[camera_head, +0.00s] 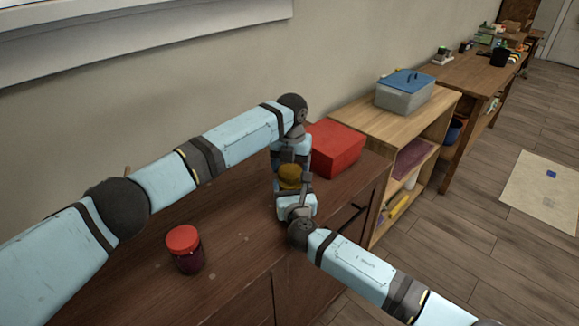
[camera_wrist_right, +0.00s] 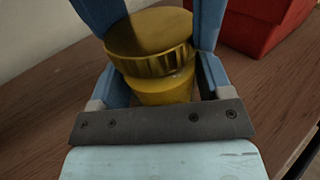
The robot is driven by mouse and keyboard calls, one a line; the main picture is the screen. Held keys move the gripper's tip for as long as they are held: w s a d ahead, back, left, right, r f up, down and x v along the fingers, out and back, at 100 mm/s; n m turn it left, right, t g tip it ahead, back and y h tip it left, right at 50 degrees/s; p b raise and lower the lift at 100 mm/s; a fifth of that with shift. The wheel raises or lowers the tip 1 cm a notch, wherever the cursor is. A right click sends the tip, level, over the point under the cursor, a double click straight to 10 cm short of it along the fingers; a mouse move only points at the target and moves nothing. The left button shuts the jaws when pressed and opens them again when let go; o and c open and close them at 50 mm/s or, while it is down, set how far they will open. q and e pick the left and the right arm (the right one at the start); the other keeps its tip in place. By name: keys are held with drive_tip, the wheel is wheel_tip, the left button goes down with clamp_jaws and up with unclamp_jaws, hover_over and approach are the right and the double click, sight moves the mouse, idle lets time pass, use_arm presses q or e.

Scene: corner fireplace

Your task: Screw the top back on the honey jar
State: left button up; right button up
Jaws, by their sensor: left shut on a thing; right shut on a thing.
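The honey jar (camera_wrist_right: 163,88) is yellow-gold and stands upright between both grippers over the dark wooden cabinet. Its ridged gold lid (camera_wrist_right: 150,38) sits on top of the jar in the right wrist view. My right gripper (camera_wrist_right: 165,75) is shut on the jar, with a blue finger at each side. My left gripper (camera_head: 289,166) comes down from above and is shut on the lid (camera_head: 290,174). The head view shows the jar mostly hidden by the grippers. I cannot tell how tightly the lid is seated.
A jar with a red lid (camera_head: 183,240) stands on the cabinet top (camera_head: 120,285) at the front left. A red box (camera_head: 336,147) is close behind the grippers. A wooden shelf (camera_head: 440,100) with a blue-lidded container (camera_head: 404,92) adjoins on the right.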

use_arm(q)
drive_tip(key=m, duration=0.3)
drive_tip(key=shift+d, duration=0.1)
drive_tip(key=o, duration=0.9)
drive_tip(key=shift+r, duration=2.3)
drive_tip(key=shift+c, duration=0.5)
